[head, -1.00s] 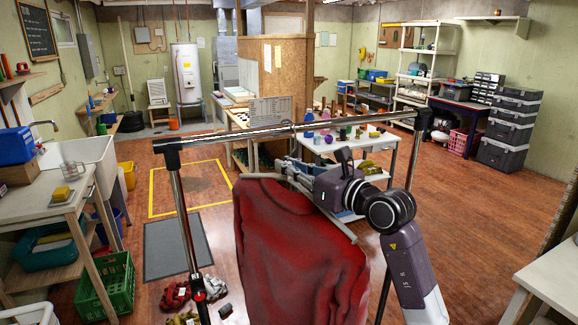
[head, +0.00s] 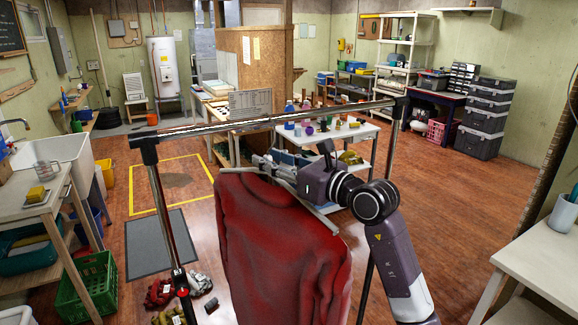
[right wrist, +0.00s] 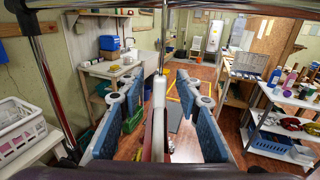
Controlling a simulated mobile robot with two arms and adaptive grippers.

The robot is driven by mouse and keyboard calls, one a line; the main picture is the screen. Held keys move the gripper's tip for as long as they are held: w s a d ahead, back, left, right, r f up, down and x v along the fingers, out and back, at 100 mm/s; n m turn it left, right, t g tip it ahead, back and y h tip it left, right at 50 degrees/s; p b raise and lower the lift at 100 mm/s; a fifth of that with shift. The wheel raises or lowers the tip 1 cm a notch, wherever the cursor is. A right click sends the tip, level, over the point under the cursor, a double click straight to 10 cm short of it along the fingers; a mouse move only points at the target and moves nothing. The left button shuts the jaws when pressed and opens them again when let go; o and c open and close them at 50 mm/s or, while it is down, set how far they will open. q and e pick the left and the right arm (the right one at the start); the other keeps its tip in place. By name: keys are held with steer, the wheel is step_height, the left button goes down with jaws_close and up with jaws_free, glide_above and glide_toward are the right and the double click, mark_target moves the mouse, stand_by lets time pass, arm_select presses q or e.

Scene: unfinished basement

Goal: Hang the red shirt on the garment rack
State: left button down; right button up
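The red shirt (head: 280,240) hangs on a grey hanger (head: 325,222) below the top bar of the garment rack (head: 205,131). My right gripper (head: 264,164) is at the hanger's top, just under the bar. In the right wrist view its two blue-padded fingers (right wrist: 158,90) stand apart on either side of the pale hanger (right wrist: 158,104), with gaps visible at both sides. A strip of the shirt (right wrist: 152,150) shows below. I cannot tell whether the hook rests on the bar. My left gripper is not in view.
Behind the rack stands a white table (head: 350,133) with bottles and small items. A sink bench (head: 30,200) and green crate (head: 88,287) are at the left. Dark gloves (head: 163,292) lie by the rack's left foot. A white table (head: 545,262) is at the right.

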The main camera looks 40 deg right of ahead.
steer(key=s, duration=0.3)
steer(key=s+d, duration=0.1)
steer(key=s, duration=0.7)
steer(key=shift+d+r, duration=0.1)
steer(key=shift+d, duration=0.05)
